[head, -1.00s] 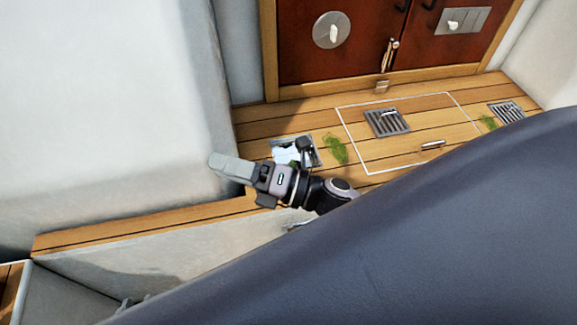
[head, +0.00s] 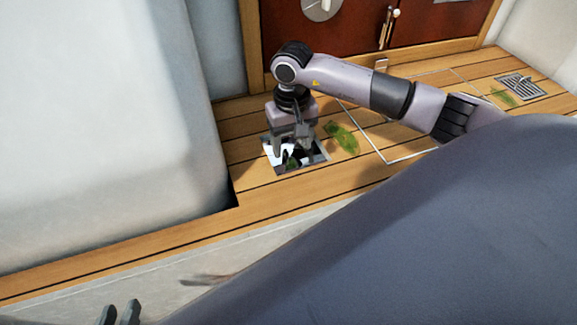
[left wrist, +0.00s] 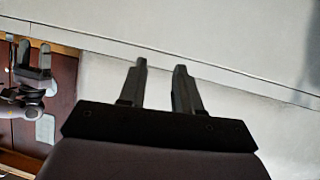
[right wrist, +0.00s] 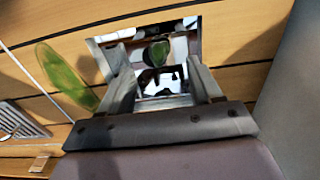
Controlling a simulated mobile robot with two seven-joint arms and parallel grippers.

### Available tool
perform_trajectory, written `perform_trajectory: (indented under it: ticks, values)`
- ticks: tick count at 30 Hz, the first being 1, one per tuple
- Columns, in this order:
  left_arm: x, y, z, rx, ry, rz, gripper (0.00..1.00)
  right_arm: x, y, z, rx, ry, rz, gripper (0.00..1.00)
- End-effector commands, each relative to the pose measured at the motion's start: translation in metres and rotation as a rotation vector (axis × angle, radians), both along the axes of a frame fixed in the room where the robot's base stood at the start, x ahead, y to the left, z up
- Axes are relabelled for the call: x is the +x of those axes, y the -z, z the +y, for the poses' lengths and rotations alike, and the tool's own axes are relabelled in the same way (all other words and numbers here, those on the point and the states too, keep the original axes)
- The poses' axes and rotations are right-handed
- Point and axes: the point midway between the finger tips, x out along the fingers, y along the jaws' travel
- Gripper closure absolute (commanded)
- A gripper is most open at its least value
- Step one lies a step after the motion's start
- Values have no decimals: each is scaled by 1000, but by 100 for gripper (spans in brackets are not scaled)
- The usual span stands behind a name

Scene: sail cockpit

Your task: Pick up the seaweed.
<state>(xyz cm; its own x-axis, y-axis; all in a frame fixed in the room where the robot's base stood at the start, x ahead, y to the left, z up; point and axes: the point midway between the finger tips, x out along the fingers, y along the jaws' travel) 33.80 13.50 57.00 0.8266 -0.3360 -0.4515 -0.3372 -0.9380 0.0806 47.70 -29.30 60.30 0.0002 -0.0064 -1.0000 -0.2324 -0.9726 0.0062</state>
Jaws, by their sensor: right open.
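One flat green clump of seaweed (head: 342,137) lies on the wooden floor, right of a square opening or shiny plate (head: 318,154). It also shows at the left in the right wrist view (right wrist: 67,77). A second green patch (head: 503,97) lies near the far right grate. A small green piece (right wrist: 157,52) shows within the square, between my right fingers; I cannot tell whether it is a reflection. My right gripper (head: 292,152) is open, pointing down over the square. My left gripper (head: 120,313) is open and empty at the lower left, far from the seaweed.
A pale wall (head: 100,130) rises at the left, close to the square. Red-brown doors (head: 350,30) stand behind the floor. A metal grate (head: 520,87) is at the right. A large dark blue surface (head: 420,240) fills the lower right.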

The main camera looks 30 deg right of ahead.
Motion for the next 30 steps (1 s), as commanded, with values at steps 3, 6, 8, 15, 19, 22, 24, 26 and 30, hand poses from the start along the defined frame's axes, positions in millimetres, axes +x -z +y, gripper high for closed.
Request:
perform_trajectory:
  ticks: [3,6,8,15,19,22,24,26,30]
  values:
    - [2,2,-3,-21,4,0,67,1,16,0,3,0,2,36]
    - [3,5,-7,-44,8,0,67,4,29,-2,4,1,4,36]
    - [4,6,-10,-62,12,0,67,7,40,-3,5,2,3,36]
    - [6,6,-16,-105,22,2,67,9,63,-5,7,1,2,36]
    - [6,5,-17,-109,23,3,67,10,63,-5,6,0,0,36]
    - [6,5,-17,-109,23,3,67,9,63,-5,6,1,1,36]
    - [6,5,-17,-109,22,3,67,9,63,-5,6,1,1,56]
    - [6,5,-17,-108,23,2,67,9,63,-5,6,1,1,75]
    - [6,5,-17,-108,23,2,67,9,63,-5,6,1,1,96]
